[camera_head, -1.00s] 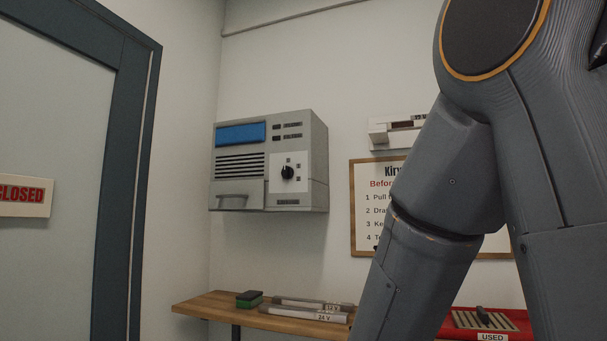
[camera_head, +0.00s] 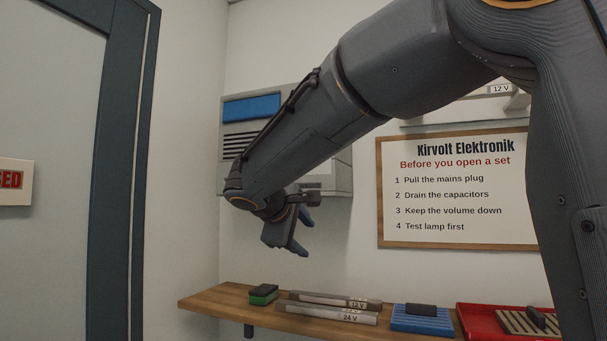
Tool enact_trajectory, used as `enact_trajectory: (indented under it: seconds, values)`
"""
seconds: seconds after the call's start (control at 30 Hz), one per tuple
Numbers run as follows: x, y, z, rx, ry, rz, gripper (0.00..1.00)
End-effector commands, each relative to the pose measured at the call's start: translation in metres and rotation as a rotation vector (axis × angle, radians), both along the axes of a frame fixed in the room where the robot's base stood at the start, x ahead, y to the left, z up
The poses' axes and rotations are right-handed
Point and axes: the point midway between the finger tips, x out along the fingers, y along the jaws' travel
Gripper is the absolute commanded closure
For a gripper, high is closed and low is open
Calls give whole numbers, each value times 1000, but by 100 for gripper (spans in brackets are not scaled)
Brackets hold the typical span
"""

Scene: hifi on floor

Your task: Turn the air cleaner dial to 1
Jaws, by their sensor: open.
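The air cleaner (camera_head: 253,107) is a grey wall-mounted box with a blue panel and dark slots at its upper left. My arm crosses in front of it and hides most of its face. The black dial is hidden behind my arm, so its setting cannot be seen. My gripper (camera_head: 307,233) is open and empty. It hangs just below the air cleaner's lower edge in the picture, with its fingers pointing down and to the right, above the wooden shelf.
The wooden shelf (camera_head: 215,305) holds a green-and-black block (camera_head: 264,294), bars labelled 12 V and 24 V (camera_head: 325,312), a blue ridged pad (camera_head: 423,320) and a red tray (camera_head: 470,322). A framed sign (camera_head: 455,190) hangs right of the air cleaner. A dark door frame (camera_head: 117,170) stands at left.

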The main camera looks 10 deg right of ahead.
Motion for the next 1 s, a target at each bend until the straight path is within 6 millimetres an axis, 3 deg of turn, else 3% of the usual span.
enact_trajectory:
  seconds: [0.03, 0.1, 0.2, 0.3, 0.47, 0.8, 1.0]
  values:
    - [8, 9, 49, -64, -77, 18, 50]
    - [13, 17, 106, -146, -168, 24, 50]
    - [12, 24, 166, -227, -267, 22, 50]
    - [9, 29, 202, -273, -329, 18, 50]
    - [13, 26, 220, -298, -358, 11, 50]
    - [53, -5, 220, -298, -355, 11, 50]
    - [67, -15, 219, -297, -356, 14, 50]
